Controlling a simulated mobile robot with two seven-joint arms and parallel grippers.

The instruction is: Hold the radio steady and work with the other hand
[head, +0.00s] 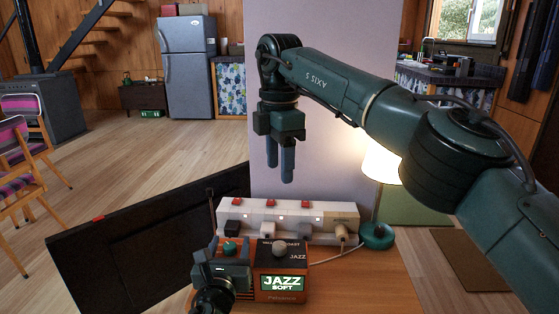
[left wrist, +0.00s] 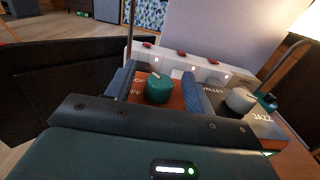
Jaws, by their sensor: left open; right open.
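The orange radio (head: 302,284) stands on a small wooden table, its lit screen (head: 282,283) reading "JAZZ SOFT". A green knob (head: 229,247) is on its left top, and a pale grey knob (head: 279,248) is on its right top. My left gripper (head: 232,250) is over the left part of the radio. In the left wrist view its two blue fingers stand apart on either side of the green knob (left wrist: 158,88); I cannot tell whether they touch it. My right gripper (head: 280,174) hangs open and empty, fingers down, above and behind the radio.
A white power strip (head: 310,212) with red switches and plugs lies behind the radio. A lamp with a green base (head: 377,236) stands right of it. A thin antenna rises at the radio's left. A dark panel (head: 140,245) leans at left. Bare tabletop (head: 370,285) lies right.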

